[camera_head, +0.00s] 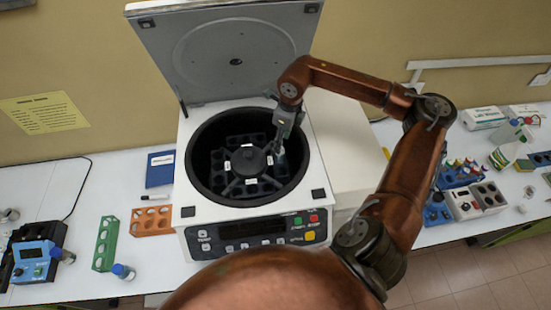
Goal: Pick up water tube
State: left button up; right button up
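The centrifuge (205,240) stands in the middle with its grey lid (235,58) raised. Its dark rotor (248,160) has several slots and white labels. My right gripper (280,135) points down into the right side of the bowl. A pale, slim tube-like thing (279,153) shows just below its fingers, at the rotor's right edge. It is too small to tell whether this is the water tube, or whether the fingers are closed on it. My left gripper is not in view.
An orange rack (151,220) and a green rack (105,243) stand left of the centrifuge. A small blue-capped bottle (123,271) is near the front edge. A blue device (32,262) is at far left. Racks and bottles (476,200) crowd the right side.

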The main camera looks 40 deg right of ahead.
aim_at(280, 159)
jog(key=shift+f, duration=0.45)
jog(key=f+p, duration=0.1)
jog(key=f, duration=0.1)
jog(key=f+p, duration=0.1)
jog(key=f, duration=0.1)
jog(key=shift+w+a+f+p, duration=0.1)
jog(key=shift+w+a+p, duration=0.05)
jog(key=shift+a+p, duration=0.2)
jog(key=shift+f, duration=0.35)
jog(key=shift+c, duration=0.3)
jog(key=c, duration=1)
